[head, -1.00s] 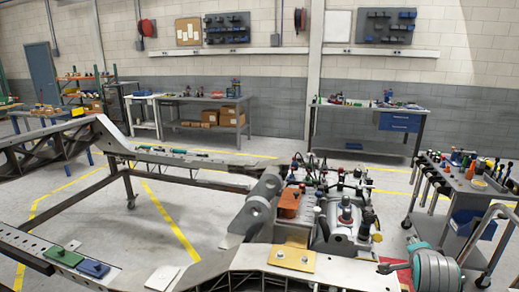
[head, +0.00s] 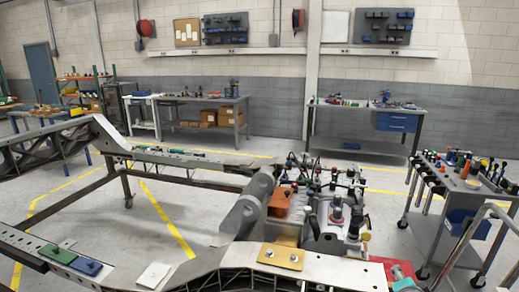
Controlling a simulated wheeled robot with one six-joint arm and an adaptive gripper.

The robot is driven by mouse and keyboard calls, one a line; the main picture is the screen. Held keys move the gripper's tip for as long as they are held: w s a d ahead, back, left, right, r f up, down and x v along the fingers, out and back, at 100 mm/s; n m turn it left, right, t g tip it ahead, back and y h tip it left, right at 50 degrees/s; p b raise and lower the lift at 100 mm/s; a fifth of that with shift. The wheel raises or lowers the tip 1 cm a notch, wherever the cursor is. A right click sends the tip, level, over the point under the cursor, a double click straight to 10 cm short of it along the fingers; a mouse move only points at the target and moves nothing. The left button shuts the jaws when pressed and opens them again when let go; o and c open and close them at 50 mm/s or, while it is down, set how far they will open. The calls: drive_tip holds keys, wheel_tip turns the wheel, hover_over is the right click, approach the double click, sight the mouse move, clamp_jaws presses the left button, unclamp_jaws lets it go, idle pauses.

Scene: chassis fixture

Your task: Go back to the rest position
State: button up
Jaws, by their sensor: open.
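My gripper is not visible in the head view. Only a small teal and grey piece, which looks like part of my arm, shows at the bottom edge right of centre. The chassis fixture (head: 150,182) is a large metal frame reaching across the left and middle of the view. A gold plate with two bolts (head: 281,257) lies on its near rail.
A cluster of fittings and hoses (head: 335,200) stands on the chassis right of centre. A tool cart (head: 462,190) stands at the right. Workbenches (head: 205,100) line the back wall. Open floor with yellow lines lies between.

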drive_tip(key=s+a+f+n+t+y, duration=0.1)
drive_tip(key=s+a+f+n, duration=0.2)
drive_tip(key=s+a+f, duration=0.35)
drive_tip(key=s+a+f+n+y, duration=0.1)
drive_tip(key=s+a+f+n, duration=0.2)
drive_tip(key=s, duration=0.7)
drive_tip(key=s+a+f+n+t+y, duration=0.1)
drive_tip(key=s+a+f+n, duration=0.1)
drive_tip(key=s+a+f, duration=0.5)
drive_tip(key=s+a+r+n+y, duration=0.1)
drive_tip(key=s+r+n, duration=0.1)
drive_tip(key=s, duration=0.6)
drive_tip(key=s+a+r+n+t, duration=0.1)
drive_tip(key=s+r, duration=0.3)
drive_tip(key=s, duration=0.5)
drive_tip(key=s+a+r+n+y, duration=0.1)
drive_tip(key=s+r+n, duration=0.3)
drive_tip(key=s, duration=0.5)
drive_tip(key=shift+a+y, duration=0.3)
drive_tip(key=shift+a, duration=0.3)
drive_tip(key=shift+s+r, duration=0.1)
